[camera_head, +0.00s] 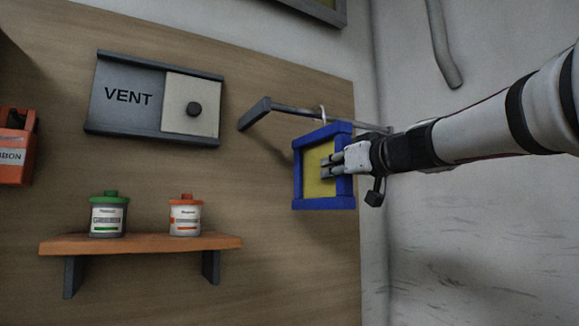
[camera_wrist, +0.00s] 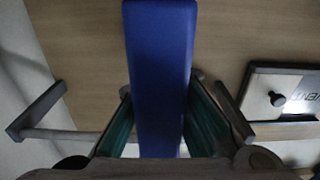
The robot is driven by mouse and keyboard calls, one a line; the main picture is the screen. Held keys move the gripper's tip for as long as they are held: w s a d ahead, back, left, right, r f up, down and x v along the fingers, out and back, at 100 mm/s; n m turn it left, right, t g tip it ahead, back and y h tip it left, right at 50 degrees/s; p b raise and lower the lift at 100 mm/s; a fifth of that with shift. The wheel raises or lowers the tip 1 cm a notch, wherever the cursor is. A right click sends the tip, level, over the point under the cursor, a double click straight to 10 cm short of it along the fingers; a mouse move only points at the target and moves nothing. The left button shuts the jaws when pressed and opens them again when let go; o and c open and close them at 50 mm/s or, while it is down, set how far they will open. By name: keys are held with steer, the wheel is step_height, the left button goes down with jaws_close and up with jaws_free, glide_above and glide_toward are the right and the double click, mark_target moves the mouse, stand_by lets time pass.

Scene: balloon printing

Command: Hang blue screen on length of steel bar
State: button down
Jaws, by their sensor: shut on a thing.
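The blue screen (camera_head: 311,186), a square blue frame with a yellow panel, hangs upright in front of the wall board at the right. My gripper (camera_head: 333,164) reaches in from the right and is shut on its frame. In the wrist view, one blue side of the frame (camera_wrist: 160,75) stands between the two teal finger pads. A pale hook (camera_head: 323,113) rises from the screen's top beside the steel bar (camera_head: 292,109). I cannot tell whether the hook is over the bar. The bar also shows in the wrist view (camera_wrist: 75,135), partly hidden by the screen and gripper.
A VENT panel (camera_head: 128,97) with a sliding cover is on the board left of the bar. Below it, an orange shelf (camera_head: 140,244) holds a green-lidded jar (camera_head: 108,216) and an orange-lidded jar (camera_head: 186,216). An orange container (camera_head: 16,150) is at far left.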

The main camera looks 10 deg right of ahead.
steer(key=shift+f, duration=0.2)
steer(key=c, duration=1.6)
jaws_free()
steer(key=v, duration=1.2)
